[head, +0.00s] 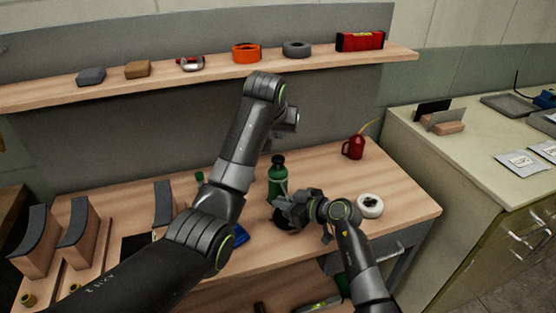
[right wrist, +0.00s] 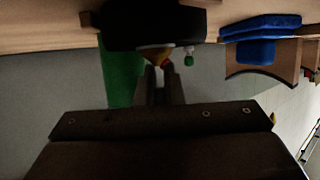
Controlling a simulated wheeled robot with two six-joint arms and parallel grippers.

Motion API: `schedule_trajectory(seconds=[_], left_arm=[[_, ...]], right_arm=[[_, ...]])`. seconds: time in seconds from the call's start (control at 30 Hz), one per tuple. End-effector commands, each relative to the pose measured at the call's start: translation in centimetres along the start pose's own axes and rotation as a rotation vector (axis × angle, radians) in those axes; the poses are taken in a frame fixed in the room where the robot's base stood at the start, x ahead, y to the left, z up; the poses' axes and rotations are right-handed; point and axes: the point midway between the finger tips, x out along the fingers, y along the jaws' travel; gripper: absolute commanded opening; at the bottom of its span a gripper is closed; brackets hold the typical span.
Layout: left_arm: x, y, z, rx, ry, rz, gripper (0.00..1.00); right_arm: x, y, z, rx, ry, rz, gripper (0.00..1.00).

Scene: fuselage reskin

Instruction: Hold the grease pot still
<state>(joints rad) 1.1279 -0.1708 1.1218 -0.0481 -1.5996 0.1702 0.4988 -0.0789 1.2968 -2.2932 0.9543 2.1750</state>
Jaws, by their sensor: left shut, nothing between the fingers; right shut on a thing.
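The grease pot (head: 284,222) is a dark round pot standing on the wooden bench, partly hidden by my right gripper (head: 284,204). In the right wrist view the dark pot (right wrist: 150,28) fills the top, with the right fingers (right wrist: 160,85) shut at its edge. A small yellow-orange patch shows between pot and fingertips. My left gripper (head: 288,120) is raised above the back of the bench, shut and empty, well away from the pot. Its fingertips are mostly hidden behind its own wrist.
A green bottle (head: 277,178) stands just behind the pot. A white roll (head: 370,206) lies to its right and a red oil can (head: 353,147) farther back. Curved wooden blocks (head: 78,240) stand at left. A shelf (head: 210,74) with tools runs behind. The bench's right end is mostly clear.

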Motion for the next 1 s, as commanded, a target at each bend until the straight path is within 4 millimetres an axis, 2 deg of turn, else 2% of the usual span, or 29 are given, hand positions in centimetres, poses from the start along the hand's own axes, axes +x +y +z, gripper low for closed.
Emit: schedule_trajectory(seconds=[0.1, 0.4, 0.43, 0.6, 0.63, 1.0], left_arm=[[-0.69, -0.01, -0.49, 0.0, 0.001, 0.0, 0.0], [-0.71, -0.03, -0.48, 0.0, 0.0, 0.0, 0.0], [-0.71, -0.03, -0.48, 0.0, 0.0, 0.0, 0.0], [-0.7, -0.03, -0.47, 0.0, 0.0, 0.0, 0.0], [-0.7, -0.03, -0.47, 0.0, 0.0, 0.0, 0.0], [-0.69, -0.02, -0.46, 0.0, 0.0, 0.0, 0.0]], right_arm=[[0.0, 0.01, 0.01, 0.0, 0.0, 0.0, 0.0], [0.0, 0.0, 0.0, 0.0, 0.0, 0.0, 0.0], [0.0, 0.0, 0.0, 0.0, 0.0, 0.0, 0.09], [0.0, 0.0, 0.0, 0.0, 0.0, 0.0, 0.31], [0.0, 0.0, 0.0, 0.0, 0.0, 0.0, 0.33], [-0.5, 0.06, 0.02, -0.001, 0.001, 0.002, 0.33]])
